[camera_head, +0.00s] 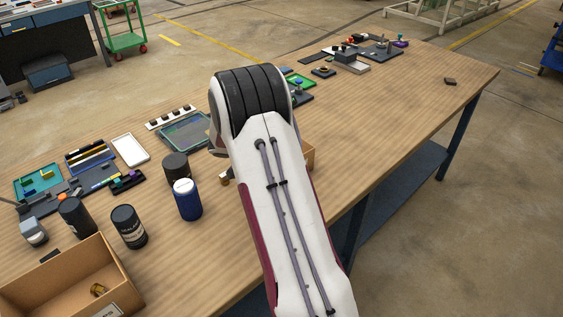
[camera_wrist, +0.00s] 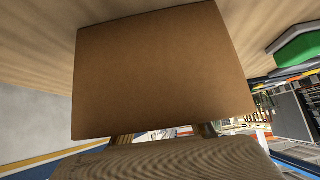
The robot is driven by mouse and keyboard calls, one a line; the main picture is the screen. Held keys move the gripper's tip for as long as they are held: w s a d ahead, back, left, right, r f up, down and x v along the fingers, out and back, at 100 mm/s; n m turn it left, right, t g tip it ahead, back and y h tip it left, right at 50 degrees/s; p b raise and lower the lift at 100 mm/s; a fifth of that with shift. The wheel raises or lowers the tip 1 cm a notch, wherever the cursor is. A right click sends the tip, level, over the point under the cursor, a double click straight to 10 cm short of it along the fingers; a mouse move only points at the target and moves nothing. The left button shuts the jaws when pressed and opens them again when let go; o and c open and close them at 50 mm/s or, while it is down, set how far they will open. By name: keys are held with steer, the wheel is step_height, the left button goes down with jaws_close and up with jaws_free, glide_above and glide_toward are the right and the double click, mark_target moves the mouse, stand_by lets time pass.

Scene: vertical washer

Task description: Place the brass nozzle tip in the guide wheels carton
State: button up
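An open cardboard carton (camera_head: 118,262) stands at the near left of the table in the head view. A small brass-coloured piece (camera_head: 98,289) lies inside it; I cannot tell whether it is the nozzle tip. A white label on its front is too cut off to read. Part of another cardboard carton (camera_head: 308,154) shows at the right side of my arm. A plain brown cardboard face (camera_wrist: 160,70) fills the middle of the wrist view, very close.
A blue bottle (camera_head: 187,200) and several black containers, one a labelled jar (camera_head: 128,226), stand left of my arm. Trays, including a white one (camera_head: 130,149), lie behind them. Small parts, one a green board (camera_head: 299,80), sit at the back. The table's right part is mostly clear.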

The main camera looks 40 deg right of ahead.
steer(key=shift+r, duration=0.1)
stand_by(0.3)
steer(key=shift+r, duration=0.1)
steer(key=shift+v, duration=6)
steer(key=s+a+r+n+t+y, duration=0.2)
steer(key=s+a+r+n+y, duration=0.2)
steer(key=s+a+r+n, duration=0.7)
steer(key=s+a+r+n+t+y, duration=0.1)
steer(key=s+a+n+t+y, duration=0.2)
steer(key=s+a, duration=1.4)
steer(key=n+y, duration=0.2)
steer(key=n, duration=0.2)
steer(key=shift+s+a+r+t, duration=0.25)
steer(key=shift+s+r+t, duration=0.05)
